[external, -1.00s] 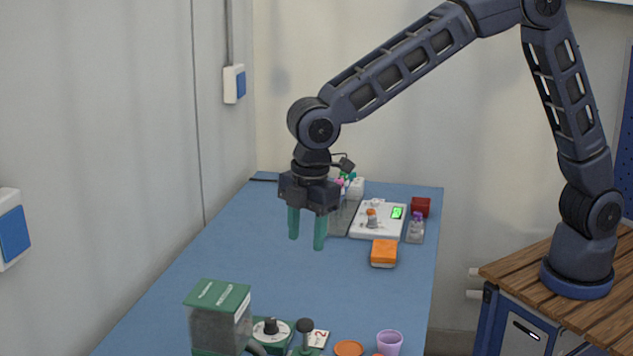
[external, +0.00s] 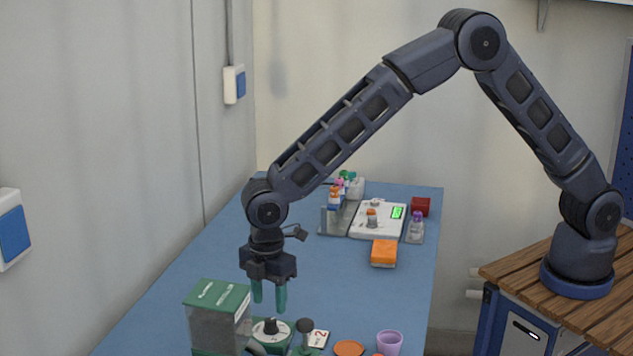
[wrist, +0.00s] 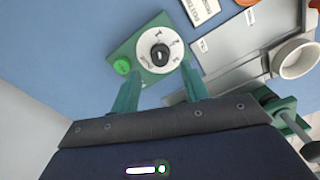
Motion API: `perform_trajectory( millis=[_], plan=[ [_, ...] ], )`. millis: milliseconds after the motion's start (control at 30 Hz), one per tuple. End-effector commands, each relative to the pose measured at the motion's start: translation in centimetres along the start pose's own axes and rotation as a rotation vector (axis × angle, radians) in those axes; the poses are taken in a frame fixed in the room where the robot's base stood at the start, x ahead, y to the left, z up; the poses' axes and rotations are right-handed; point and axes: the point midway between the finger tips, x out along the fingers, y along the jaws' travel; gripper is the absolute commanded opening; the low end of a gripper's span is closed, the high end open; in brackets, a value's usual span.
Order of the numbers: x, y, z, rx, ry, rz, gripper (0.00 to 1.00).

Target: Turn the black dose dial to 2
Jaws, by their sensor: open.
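The black dose dial (external: 270,326) is a round knob on a white marked disc, set in a green base; it also shows in the wrist view (wrist: 160,55). The disc's markings are too small to read surely, and I cannot tell which one the knob points to. My gripper (external: 269,305) is open and empty, pointing down above the dial and apart from it. In the wrist view its two teal fingers (wrist: 161,85) reach toward the dial base, one on each side.
A clear container with a green lid (external: 217,296) stands close left of the dial. A black-handled tamper-like tool (external: 305,330) stands close right. A green button (wrist: 121,66) is on the dial base. A purple cup (external: 390,342) is further right. The mid-table is clear.

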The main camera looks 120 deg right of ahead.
Motion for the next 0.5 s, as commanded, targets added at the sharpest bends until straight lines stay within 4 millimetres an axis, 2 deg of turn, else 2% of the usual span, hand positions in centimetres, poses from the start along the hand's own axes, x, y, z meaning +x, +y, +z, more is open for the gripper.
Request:
perform_trajectory(
  millis=[33, 200, 500],
  plan=[
    [1.0, 0.0, 0.0, 0.0, -0.002, -0.002, 0.46],
    [3.2, 0.0, 0.0, 0.0, -0.001, -0.001, 0.46],
    [4.7, 0.0, 0.0, 0.0, 0.0, 0.0, 0.46]
  ],
)
